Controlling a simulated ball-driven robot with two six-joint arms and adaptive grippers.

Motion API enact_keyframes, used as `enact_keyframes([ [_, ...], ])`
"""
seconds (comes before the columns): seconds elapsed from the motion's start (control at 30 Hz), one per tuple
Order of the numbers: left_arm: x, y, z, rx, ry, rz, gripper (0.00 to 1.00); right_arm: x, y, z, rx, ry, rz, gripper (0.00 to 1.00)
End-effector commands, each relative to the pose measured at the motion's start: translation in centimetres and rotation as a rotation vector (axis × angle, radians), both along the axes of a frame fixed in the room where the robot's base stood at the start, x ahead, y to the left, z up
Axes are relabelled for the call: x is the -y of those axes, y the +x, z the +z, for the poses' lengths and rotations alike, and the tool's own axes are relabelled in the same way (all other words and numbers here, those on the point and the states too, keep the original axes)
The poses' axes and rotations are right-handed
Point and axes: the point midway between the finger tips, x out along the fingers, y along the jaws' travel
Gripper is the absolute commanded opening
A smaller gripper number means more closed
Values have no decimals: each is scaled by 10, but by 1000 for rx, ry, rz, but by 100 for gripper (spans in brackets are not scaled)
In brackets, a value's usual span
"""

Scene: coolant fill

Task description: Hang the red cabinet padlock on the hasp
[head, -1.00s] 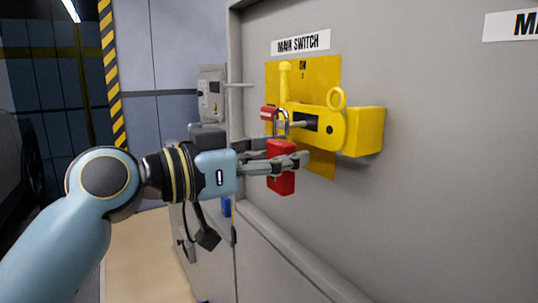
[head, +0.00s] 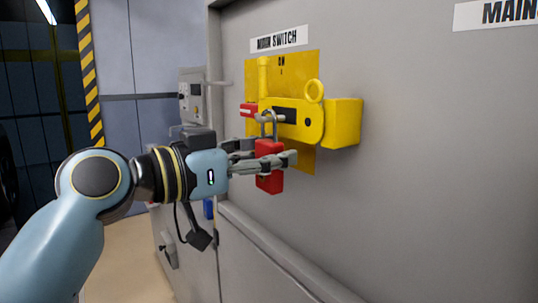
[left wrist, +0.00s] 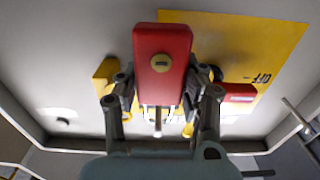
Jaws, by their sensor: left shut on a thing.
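My left gripper (head: 272,158) is shut on the body of the red padlock (head: 268,184) and holds it upright in front of the grey cabinet. The padlock's silver shackle (head: 264,123) points up and overlaps the grey hasp bar on the yellow switch (head: 299,123). I cannot tell whether the shackle is around the bar or only in front of it. In the left wrist view the padlock (left wrist: 162,85) shows its brass-coloured keyhole between the fingers and hides much of the switch. My right gripper is out of view.
A small red block with a white band (head: 249,110) sits just left of the shackle. The cabinet face (head: 430,190) is clear to the right.

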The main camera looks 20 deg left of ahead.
Motion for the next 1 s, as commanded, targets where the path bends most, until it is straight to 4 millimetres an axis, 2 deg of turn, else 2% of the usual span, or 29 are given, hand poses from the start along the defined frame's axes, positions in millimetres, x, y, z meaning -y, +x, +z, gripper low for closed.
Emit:
enact_keyframes([
  [0.07, 0, 0, -2, -4, 2, -1, 5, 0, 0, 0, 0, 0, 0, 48],
  [0.1, 0, 0, -2, -4, 2, -1, 41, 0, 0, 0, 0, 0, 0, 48],
  [0.3, 0, 0, -2, -3, 1, 0, 67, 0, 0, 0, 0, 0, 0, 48],
  [0.67, -4, -4, -2, -3, 4, 1, 67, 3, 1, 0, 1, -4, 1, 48],
  [0.77, -11, -13, -3, -2, 7, 1, 67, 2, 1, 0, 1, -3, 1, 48],
  [1.0, -37, -48, -3, -4, 11, -2, 67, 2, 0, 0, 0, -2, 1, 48],
])
